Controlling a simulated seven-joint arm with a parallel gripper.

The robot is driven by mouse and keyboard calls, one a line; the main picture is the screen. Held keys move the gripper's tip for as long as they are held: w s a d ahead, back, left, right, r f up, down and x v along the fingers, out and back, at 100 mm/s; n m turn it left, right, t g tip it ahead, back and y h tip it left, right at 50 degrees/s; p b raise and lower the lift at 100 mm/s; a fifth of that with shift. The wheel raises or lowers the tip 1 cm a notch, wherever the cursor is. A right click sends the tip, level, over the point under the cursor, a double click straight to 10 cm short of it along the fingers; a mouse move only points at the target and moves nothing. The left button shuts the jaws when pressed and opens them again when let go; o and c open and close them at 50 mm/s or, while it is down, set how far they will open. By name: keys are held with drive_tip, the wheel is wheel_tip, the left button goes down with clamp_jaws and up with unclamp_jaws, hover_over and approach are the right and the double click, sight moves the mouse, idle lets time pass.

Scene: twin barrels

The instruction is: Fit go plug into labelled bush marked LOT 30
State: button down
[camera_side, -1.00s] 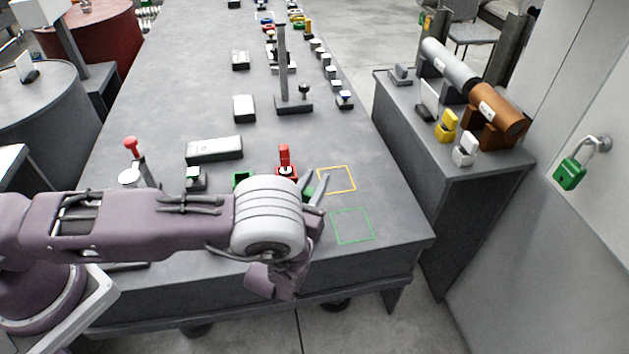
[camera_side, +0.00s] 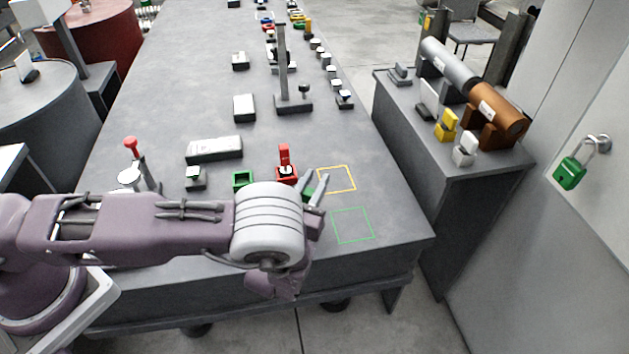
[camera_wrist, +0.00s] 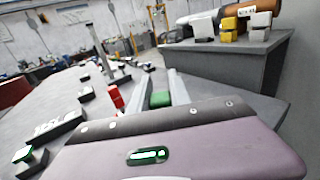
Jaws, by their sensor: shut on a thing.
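My gripper (camera_side: 316,187) is shut on a green plug (camera_side: 308,193), held above the front of the bench. The plug also shows between the two fingers in the wrist view (camera_wrist: 160,98); its lower part is hidden. A silver barrel (camera_side: 449,63) and a copper barrel (camera_side: 498,107) lie end to end on the side cabinet, each with a white label. I cannot read LOT 30 on either. The gripper is well to the left of the barrels and apart from them.
A green square holder (camera_side: 243,179) and a red holder with a red-handled piece (camera_side: 286,170) stand left of the gripper. Orange (camera_side: 337,179) and green (camera_side: 352,225) outlined squares are empty. Yellow (camera_side: 446,127) and white (camera_side: 465,150) blocks stand before the barrels. A post (camera_side: 283,65) rises behind.

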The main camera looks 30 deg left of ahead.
drive_tip(key=shift+f, duration=2)
drive_tip(key=c, duration=1.1)
unclamp_jaws()
drive_tip(key=v, duration=0.7)
drive_tip(key=shift+s, duration=0.1)
